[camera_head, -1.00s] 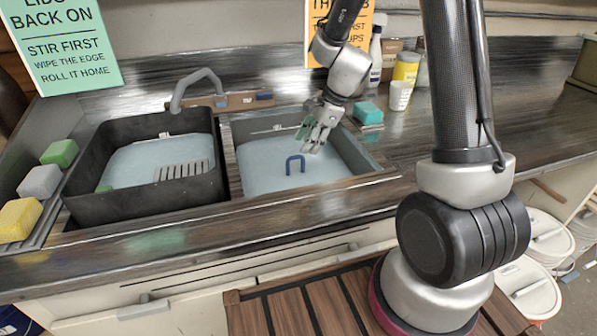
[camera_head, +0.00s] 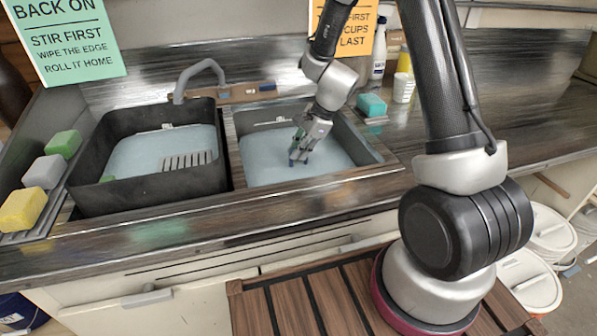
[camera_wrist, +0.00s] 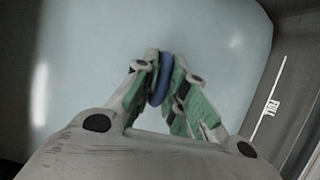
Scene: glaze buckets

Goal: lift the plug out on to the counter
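The plug shows as a blue loop handle (camera_head: 298,161) low in the right basin, at the surface of the pale blue water. The rest of the plug is hidden under the cloudy water. My gripper (camera_head: 299,153) reaches down into this basin, right at the handle. In the wrist view the handle (camera_wrist: 161,82) stands between my two green-padded fingertips (camera_wrist: 166,66), which are drawn in close on both sides of it. My gripper looks shut on it. The counter (camera_head: 480,110) runs clear to the right of the basins.
The right basin's rim (camera_head: 365,150) surrounds my gripper. A dark left basin (camera_head: 150,195) holds water and a slotted grate (camera_head: 187,160). A tap (camera_head: 200,70) stands behind.

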